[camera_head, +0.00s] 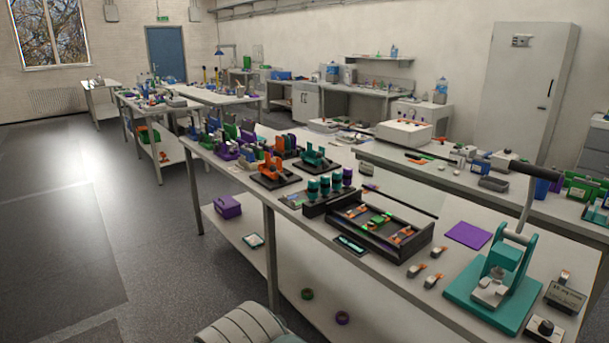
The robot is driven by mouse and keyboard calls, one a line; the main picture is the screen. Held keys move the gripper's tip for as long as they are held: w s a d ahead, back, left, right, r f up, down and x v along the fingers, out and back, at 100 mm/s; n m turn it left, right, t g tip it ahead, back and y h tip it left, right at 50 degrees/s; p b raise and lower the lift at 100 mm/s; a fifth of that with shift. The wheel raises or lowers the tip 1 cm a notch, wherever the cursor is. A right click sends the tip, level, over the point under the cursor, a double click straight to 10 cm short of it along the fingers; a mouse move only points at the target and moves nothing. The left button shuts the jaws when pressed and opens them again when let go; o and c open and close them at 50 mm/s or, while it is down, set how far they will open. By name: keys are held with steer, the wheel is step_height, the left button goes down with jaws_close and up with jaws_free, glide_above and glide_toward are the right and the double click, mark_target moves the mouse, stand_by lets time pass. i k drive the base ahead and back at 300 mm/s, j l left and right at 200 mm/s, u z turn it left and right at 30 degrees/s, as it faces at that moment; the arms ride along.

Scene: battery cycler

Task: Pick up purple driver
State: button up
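A black rack (330,202) stands on the near workbench, left of an open black tray. It holds upright, thick-handled tools in a row. Two or more have teal handles (318,188). The one at the right end has a purple handle (347,177) and looks like the purple driver, though it is small in this view. Its lower part is hidden in the rack. My gripper is not in view.
The black tray (408,249) holds orange and green parts. A teal press (497,282) with a raised lever stands at the right, near a purple mat (468,234). Orange and teal fixtures (270,172) stand left of the rack. The floor at left is clear.

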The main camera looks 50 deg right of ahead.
mark_target(348, 176)
steer(key=i+l+z, duration=0.1)
steer(key=i+z, duration=0.25)
steer(key=i, duration=0.15)
steer(key=i+z, duration=0.35)
steer(key=i+j+z, duration=0.4)
steer(key=i, duration=0.15)
steer(key=i+l+z, duration=0.1)
steer(key=i+z, duration=0.15)
steer(key=z, duration=0.15)
steer(key=i+z, duration=0.5)
steer(key=z, duration=0.25)
steer(key=i+j+z, duration=0.15)
steer(key=z, duration=0.25)
steer(key=i+j+z, duration=0.2)
steer(key=i, duration=0.15)
steer(key=l, duration=0.1)
